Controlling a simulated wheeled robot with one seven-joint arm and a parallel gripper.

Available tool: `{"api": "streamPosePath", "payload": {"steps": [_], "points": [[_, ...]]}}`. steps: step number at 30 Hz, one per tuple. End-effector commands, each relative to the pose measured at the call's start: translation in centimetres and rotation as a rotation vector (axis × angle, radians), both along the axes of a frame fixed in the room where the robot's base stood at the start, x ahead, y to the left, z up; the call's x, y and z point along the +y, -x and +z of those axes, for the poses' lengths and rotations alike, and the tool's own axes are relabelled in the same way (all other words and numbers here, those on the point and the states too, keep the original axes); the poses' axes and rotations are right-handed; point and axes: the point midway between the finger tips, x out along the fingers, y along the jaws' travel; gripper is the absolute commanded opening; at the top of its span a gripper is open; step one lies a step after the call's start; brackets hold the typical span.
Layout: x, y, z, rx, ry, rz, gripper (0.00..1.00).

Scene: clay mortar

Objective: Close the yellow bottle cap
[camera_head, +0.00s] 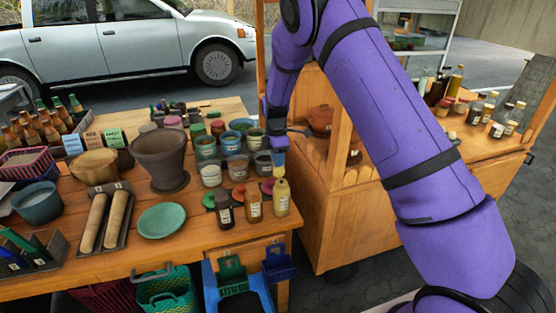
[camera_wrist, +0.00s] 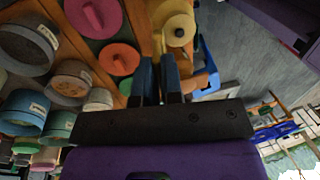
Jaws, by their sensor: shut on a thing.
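The yellow bottle (camera_head: 282,199) stands upright near the table's front right corner. In the wrist view it shows from above (camera_wrist: 176,18), just beyond my fingertips, with a small dark spot at its top. My gripper (camera_head: 278,156) is above and slightly behind the bottle, pointing down. In the wrist view my gripper (camera_wrist: 159,70) has its two fingers close together. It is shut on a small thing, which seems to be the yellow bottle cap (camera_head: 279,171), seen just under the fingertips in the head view. The fingers largely hide it in the wrist view.
An orange bottle (camera_head: 254,205) and a dark bottle (camera_head: 224,211) stand left of the yellow one. Loose round lids, including an orange lid (camera_wrist: 120,58) and a pink lid (camera_wrist: 93,16), lie close behind. Several paint pots (camera_head: 211,174) and a clay mortar (camera_head: 160,155) crowd the table.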

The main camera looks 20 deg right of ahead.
Motion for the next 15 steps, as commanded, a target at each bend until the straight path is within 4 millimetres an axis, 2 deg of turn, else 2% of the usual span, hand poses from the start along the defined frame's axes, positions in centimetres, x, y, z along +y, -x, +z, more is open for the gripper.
{"api": "streamPosePath", "payload": {"steps": [8, 15], "points": [[0.0, 0.6, 0.2, -0.086, -0.002, -0.001, 0.00], [0.0, 2.0, 0.3, -0.267, -0.002, -0.001, 0.00]]}}
